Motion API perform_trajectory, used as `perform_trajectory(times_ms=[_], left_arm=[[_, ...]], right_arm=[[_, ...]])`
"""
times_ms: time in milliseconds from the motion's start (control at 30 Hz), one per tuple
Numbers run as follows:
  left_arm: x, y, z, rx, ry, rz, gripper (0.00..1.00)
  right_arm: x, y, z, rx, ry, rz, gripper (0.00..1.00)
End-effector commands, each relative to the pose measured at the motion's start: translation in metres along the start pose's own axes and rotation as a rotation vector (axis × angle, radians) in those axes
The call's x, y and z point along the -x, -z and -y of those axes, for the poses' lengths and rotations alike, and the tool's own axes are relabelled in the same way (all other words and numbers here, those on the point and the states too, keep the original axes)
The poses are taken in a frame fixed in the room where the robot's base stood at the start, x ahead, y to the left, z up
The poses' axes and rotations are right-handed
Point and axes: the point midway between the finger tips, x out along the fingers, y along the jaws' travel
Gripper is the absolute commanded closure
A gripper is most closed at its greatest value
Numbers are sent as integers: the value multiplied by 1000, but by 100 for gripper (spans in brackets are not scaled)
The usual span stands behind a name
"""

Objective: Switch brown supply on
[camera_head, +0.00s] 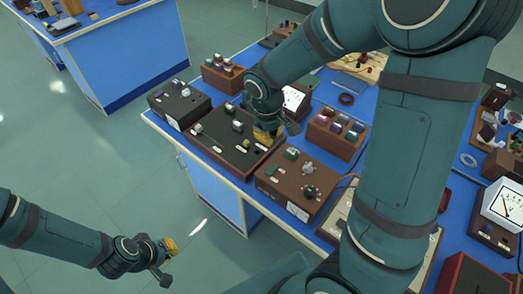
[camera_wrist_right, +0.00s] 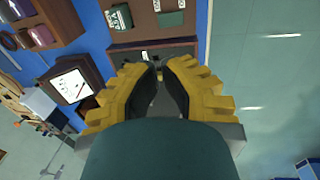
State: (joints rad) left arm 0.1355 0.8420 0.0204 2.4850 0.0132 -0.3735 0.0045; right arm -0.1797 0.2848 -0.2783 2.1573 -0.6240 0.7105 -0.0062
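A brown box, which I take for the brown supply (camera_head: 318,173), sits on the blue bench, with a black knob, green parts and a white label on its front. It also shows at the top of the right wrist view (camera_wrist_right: 145,27). My right gripper (camera_head: 268,135) is above the dark-topped brown panel (camera_head: 222,150) beside the box, apart from the box. In the wrist view its yellow fingers (camera_wrist_right: 159,66) come together at the tips with nothing seen held. My left gripper (camera_head: 169,250) hangs over the floor; its finger gap is unclear.
A black box (camera_head: 167,111) stands left of the panel. A brown box with coloured terminals (camera_head: 320,139) and a white-faced meter (camera_head: 295,99) stand behind. My right arm hides part of the bench. The floor at left is clear.

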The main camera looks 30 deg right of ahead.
Motion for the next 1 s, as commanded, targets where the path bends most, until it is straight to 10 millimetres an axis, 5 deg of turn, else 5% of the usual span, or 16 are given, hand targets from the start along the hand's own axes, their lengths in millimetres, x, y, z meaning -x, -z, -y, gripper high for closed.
perform_trajectory(times_ms=[533, 1000], left_arm=[[-1, 0, 0, 0, 0, 1, 100], [-15, -2, 5, 0, 3, 1, 100]], right_arm=[[-8, -1, -1, 0, -3, 4, 100], [-94, -1, -1, 1, -3, 5, 100]])
